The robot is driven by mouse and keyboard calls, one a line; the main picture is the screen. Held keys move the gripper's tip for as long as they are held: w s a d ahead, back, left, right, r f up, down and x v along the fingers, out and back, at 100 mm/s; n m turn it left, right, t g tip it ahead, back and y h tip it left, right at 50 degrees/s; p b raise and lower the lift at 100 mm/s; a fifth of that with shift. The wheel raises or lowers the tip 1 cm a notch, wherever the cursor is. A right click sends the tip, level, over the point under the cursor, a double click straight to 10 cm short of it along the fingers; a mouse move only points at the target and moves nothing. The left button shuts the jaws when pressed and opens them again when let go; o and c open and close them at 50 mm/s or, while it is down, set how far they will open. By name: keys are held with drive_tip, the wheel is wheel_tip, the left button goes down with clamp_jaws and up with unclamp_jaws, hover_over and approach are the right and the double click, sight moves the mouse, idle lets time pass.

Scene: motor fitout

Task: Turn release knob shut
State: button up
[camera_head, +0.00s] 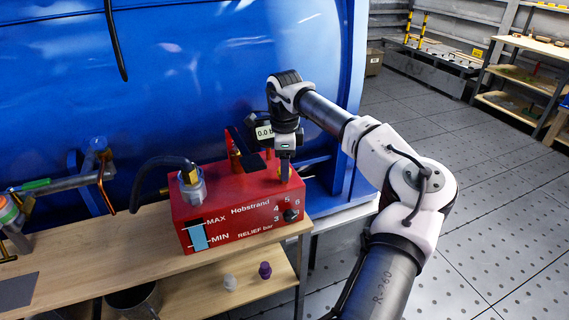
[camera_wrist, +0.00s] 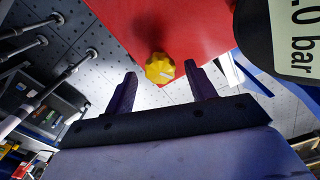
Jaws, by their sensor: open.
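The yellow release knob (camera_wrist: 159,68) sits on top of the red pump unit (camera_wrist: 180,25), with a lobed rim and a pale mark on its face. In the wrist view it lies between the two fingertips of my gripper (camera_wrist: 161,74), with a gap showing on both sides. In the head view, my gripper (camera_head: 285,176) points straight down over the right end of the red unit (camera_head: 215,224) and hides most of the knob. The fingers are apart and hold nothing. I cannot tell how far the fingertips stand above the knob.
A pressure gauge reading "0.0 bar" (camera_head: 264,132) stands close behind my gripper. A black relief dial (camera_head: 290,215) is on the unit's front. A hose fitting (camera_head: 190,183) rises at its left. The wooden bench (camera_head: 130,250) carries it before a blue tank (camera_head: 200,70).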

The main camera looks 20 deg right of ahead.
drive_tip(key=shift+f, duration=0.4)
drive_tip(key=shift+c, duration=0.3)
drive_tip(key=c, duration=0.9)
